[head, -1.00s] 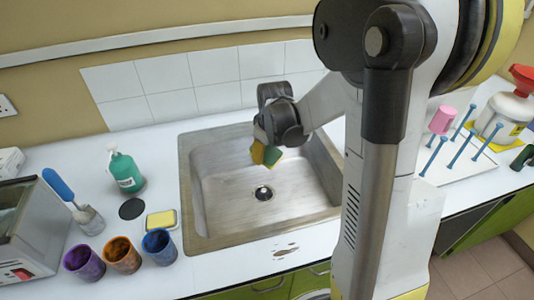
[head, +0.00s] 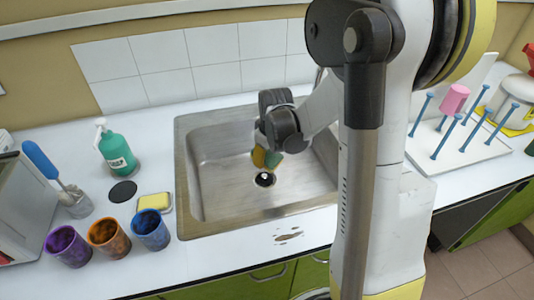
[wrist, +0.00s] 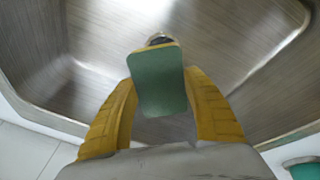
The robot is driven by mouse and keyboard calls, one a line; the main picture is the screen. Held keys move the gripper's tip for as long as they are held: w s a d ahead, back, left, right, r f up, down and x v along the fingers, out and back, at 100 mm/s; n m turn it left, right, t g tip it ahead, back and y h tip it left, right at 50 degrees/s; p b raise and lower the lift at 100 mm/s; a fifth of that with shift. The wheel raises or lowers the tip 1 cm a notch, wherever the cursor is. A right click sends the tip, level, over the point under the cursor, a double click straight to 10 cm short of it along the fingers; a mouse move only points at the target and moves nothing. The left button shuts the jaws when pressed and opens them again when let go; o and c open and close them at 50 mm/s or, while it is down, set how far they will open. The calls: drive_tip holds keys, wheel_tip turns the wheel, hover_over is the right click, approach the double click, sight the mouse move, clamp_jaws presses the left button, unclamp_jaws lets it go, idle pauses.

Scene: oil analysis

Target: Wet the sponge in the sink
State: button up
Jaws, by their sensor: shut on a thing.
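My gripper (wrist: 163,110) has its yellow fingers shut on the sponge (wrist: 160,82), a flat block with a green face and a thin yellow edge. In the head view, the sponge (head: 273,160) is held inside the steel sink (head: 225,185), above and close to the drain (head: 265,179). I cannot tell whether it touches the sink floor. The drain also shows just past the sponge in the wrist view. No running water is visible. My arm hides the sink's right back area, where only a bit of a possible tap shows.
Left of the sink are a green bottle (head: 116,152), a black disc (head: 123,191), a yellow block in a dish (head: 154,202), a brush in a holder (head: 75,203) and purple, orange and blue cups (head: 103,236). A pegged white rack (head: 465,140) stands right. The sink walls surround my gripper.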

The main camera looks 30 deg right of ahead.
drive_tip(key=shift+f+b, duration=1.5)
drive_tip(key=shift+f, duration=3.85)
drive_tip(key=shift+r, duration=0.15)
wheel_tip(320, 180, up, 19)
drive_tip(key=p, duration=1.3)
hover_over(267, 154)
drive_tip(key=shift+f, duration=0.2)
wheel_tip(267, 154, up, 4)
drive_tip(key=p, duration=0.3)
